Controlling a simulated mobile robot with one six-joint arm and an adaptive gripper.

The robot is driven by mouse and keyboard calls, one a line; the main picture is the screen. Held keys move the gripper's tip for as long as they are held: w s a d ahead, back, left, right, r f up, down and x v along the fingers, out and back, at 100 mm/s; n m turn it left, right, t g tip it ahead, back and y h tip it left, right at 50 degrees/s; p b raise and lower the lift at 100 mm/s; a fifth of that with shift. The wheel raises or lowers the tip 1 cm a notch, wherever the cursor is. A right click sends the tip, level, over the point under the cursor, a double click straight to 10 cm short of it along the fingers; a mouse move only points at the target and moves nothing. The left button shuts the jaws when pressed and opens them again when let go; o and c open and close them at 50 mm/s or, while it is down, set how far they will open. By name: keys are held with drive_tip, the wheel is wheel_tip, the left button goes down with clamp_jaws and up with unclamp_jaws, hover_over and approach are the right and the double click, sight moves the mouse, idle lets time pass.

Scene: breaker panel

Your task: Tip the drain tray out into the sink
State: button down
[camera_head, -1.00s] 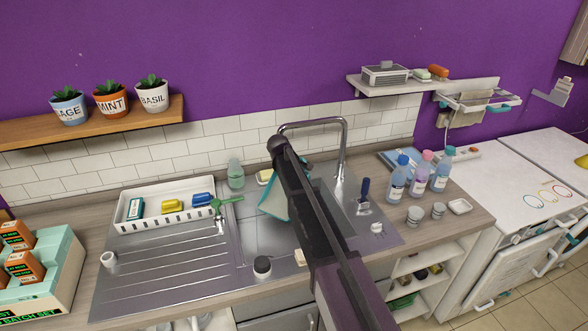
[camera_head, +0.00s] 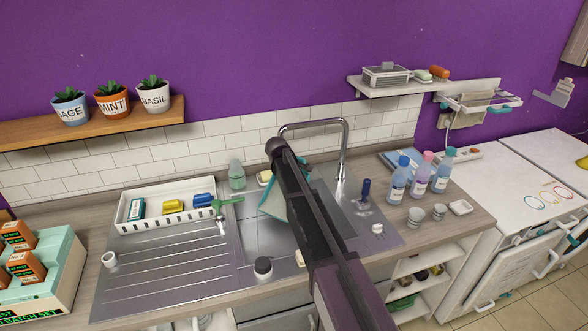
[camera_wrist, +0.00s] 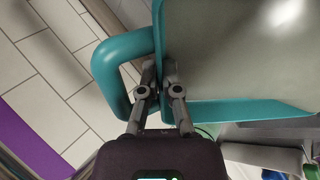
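The drain tray, pale inside with a teal rim, shows in the wrist view (camera_wrist: 235,50), with its teal loop handle (camera_wrist: 112,72) on the left. My gripper (camera_wrist: 160,80) is shut on the tray at its handle end, one finger on each side of the teal edge. In the head view the tray (camera_head: 272,205) hangs tilted over the sink area, partly covered by my arm, which also hides my gripper there. The steel sink (camera_head: 258,236) lies below it, its basin mostly hidden. I cannot see any liquid pouring.
The tap (camera_head: 344,150) arches close behind my arm. A white rack (camera_head: 125,224) with coloured blocks stands on the left drainer. A dark-topped jar (camera_head: 263,268) is at the front, a blue-handled brush (camera_head: 365,190) to the right, with several bottles (camera_head: 398,182) beyond.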

drive_tip(key=shift+s, duration=0.1)
drive_tip(key=shift+s+a+r, duration=0.15)
drive_tip(key=shift+s+r, duration=0.05)
drive_tip(key=shift+r, duration=0.15)
idle(0.6)
drive_tip(key=shift+s+a+r+t+h, duration=0.25)
drive_tip(key=shift+s+r+t+h, duration=0.1)
drive_tip(key=shift+t, duration=0.15)
drive_tip(key=shift+s+r, duration=0.1)
idle(0.4)
drive_tip(key=shift+s+a+r, duration=0.15)
drive_tip(key=shift+s+r, duration=0.05)
drive_tip(key=shift+r, duration=0.05)
drive_tip(key=shift+s+t, duration=0.1)
drive_tip(key=shift+t, duration=0.2)
idle(0.4)
drive_tip(key=shift+s+a+r+t+h, duration=0.25)
drive_tip(key=shift+r+t+h, duration=0.05)
drive_tip(key=shift+h, duration=0.05)
